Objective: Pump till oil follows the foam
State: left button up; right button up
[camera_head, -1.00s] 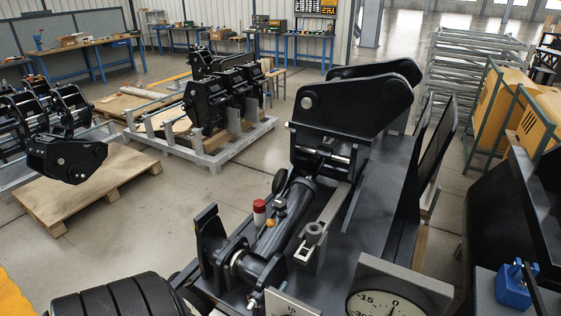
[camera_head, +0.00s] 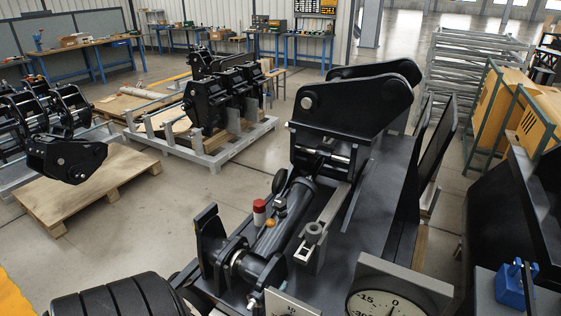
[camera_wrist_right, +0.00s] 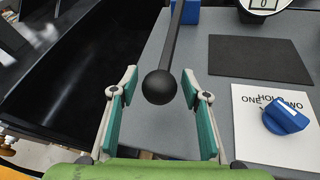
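In the right wrist view a black lever with a round ball knob (camera_wrist_right: 160,87) comes from a blue block (camera_wrist_right: 186,14) at the top. My right gripper (camera_wrist_right: 159,74) is open, with one finger on each side of the knob and visible gaps between. A blue selector knob (camera_wrist_right: 285,117) sits on a white plate (camera_wrist_right: 250,140) marked ONE, HOLD and TWO. In the head view a black coupler (camera_head: 350,110) with a cylinder (camera_head: 285,220) lies on the bench. No oil or foam can be made out. My left gripper is not in view.
A round gauge (camera_head: 385,300) stands at the bottom of the head view. A blue fixture (camera_head: 512,287) is at the lower right. A dark mat (camera_wrist_right: 258,60) lies right of the lever. A pallet (camera_head: 85,190) and other couplers (camera_head: 225,95) stand behind on the floor.

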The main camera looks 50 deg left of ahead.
jog(key=shift+r, duration=0.1)
jog(key=shift+s+d+r, duration=0.1)
jog(key=shift+d, duration=0.05)
jog(key=p+v, duration=0.1)
jog(key=v, duration=0.5)
jog(key=shift+s, duration=0.25)
jog(key=shift+r, duration=0.2)
dwell(0.4)
